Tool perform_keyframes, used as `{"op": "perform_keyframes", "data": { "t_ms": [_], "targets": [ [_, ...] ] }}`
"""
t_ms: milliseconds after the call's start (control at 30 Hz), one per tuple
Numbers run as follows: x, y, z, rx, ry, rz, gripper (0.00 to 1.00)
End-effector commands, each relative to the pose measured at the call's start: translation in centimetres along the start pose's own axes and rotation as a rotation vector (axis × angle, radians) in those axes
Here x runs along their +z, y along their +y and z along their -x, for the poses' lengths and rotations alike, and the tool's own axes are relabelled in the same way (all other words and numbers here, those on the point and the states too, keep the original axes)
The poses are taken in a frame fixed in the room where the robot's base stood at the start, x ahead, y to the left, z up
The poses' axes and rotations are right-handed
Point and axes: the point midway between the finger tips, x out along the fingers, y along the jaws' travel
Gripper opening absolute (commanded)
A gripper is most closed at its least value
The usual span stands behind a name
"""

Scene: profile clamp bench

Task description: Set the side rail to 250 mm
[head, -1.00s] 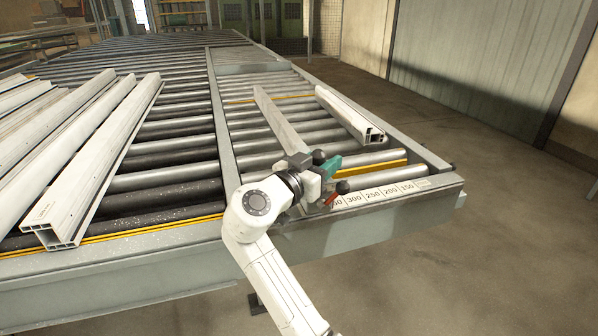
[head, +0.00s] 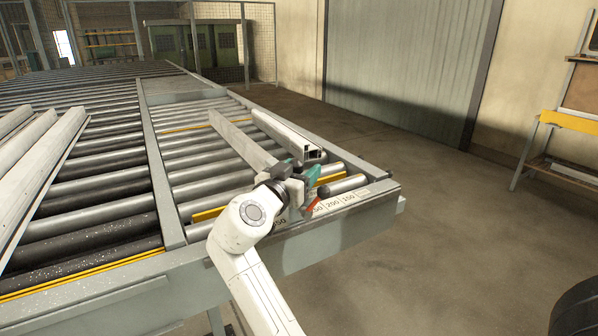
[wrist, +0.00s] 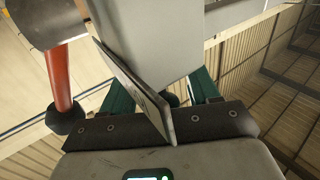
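The side rail (head: 238,138) is a long flat grey bar standing on edge across the rollers. My gripper (head: 296,177) is at its near end, with green fingers on both sides of the rail's black knob (wrist: 172,99); it appears shut on it, though the contact is partly hidden. A red clamp lever (head: 313,206) with a black tip sticks out beside the gripper and also shows in the wrist view (wrist: 61,80). The scale (head: 335,203) on the front edge shows 250, 200 and 150 right of the carriage, and 350 left of it; the marks between are covered.
A white profile (head: 283,132) lies on the rollers to the right of the rail, with a narrow gap between them. More white profiles (head: 42,165) lie at the left.

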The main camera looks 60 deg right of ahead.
Motion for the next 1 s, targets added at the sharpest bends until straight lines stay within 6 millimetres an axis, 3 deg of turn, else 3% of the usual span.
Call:
{"op": "perform_keyframes", "data": {
  "t_ms": [267, 700, 1000],
  "targets": [
    [0.1, -0.1, 0.5, -0.002, 0.000, 0.001, 0.60],
    [0.2, -0.1, 8.1, -0.004, 0.001, -0.001, 0.60],
    [0.1, 0.0, 10.7, -0.001, 0.000, 0.000, 0.60]
  ]
}}
